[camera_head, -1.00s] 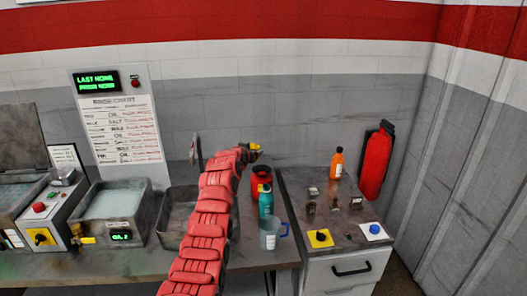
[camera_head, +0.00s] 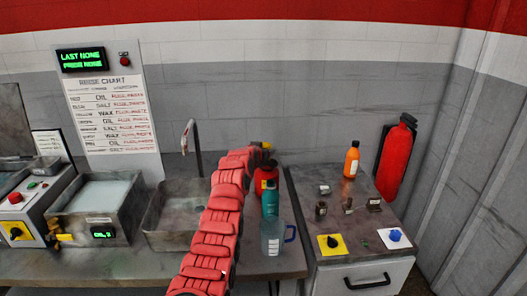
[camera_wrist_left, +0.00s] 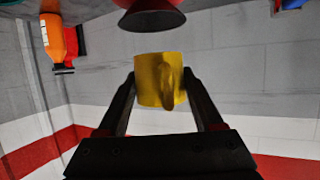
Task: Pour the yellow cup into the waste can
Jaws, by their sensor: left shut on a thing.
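The yellow cup (camera_wrist_left: 154,80) is between the two fingers of my left gripper (camera_wrist_left: 160,100), which is shut on it. Its handle faces the wrist camera; its contents cannot be seen. The wrist view is upside down. In the head view the left gripper (camera_head: 262,147) is at the far end of my red arm, mostly hidden, with only a small bit of yellow showing. The red waste can (camera_head: 262,178) with a yellow label stands just below it, partly hidden by my arm. In the wrist view a red can with a dark rim (camera_wrist_left: 150,16) is close to the cup, apart from it.
A teal bottle (camera_head: 270,203) and a clear blue-handled jug (camera_head: 272,238) stand in front of the can. An orange bottle (camera_head: 352,160) and small samples are on the right cabinet (camera_head: 300,185). A metal sink (camera_head: 165,240) is left of my arm. A fire extinguisher (camera_head: 397,160) hangs right.

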